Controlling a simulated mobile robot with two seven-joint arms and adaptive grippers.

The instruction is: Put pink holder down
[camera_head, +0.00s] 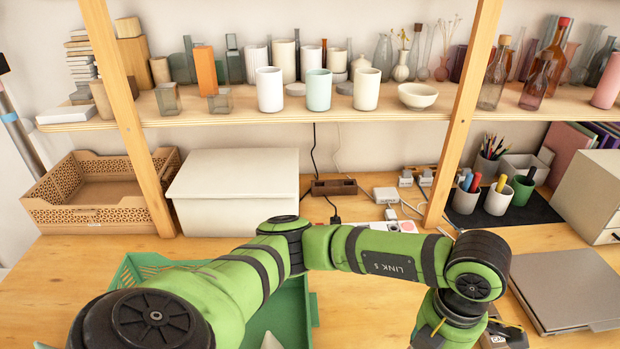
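No pink holder is plainly visible in the head view. A plain pink cylinder (606,80) stands at the far right end of the upper shelf, but I cannot tell whether it is the holder. My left arm reaches across the desk from the lower left, and its wrist points down at the lower right. The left gripper's fingers are hidden or below the picture's edge, so its state and anything in it do not show. My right gripper is not in view.
A green crate (132,272) sits under my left arm. Grey, white and green pen cups stand on a black mat (535,212). A grey laptop-like slab (570,285) lies at right. A cream box (235,190) and brown crate (95,215) stand behind. Shelf posts flank the middle.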

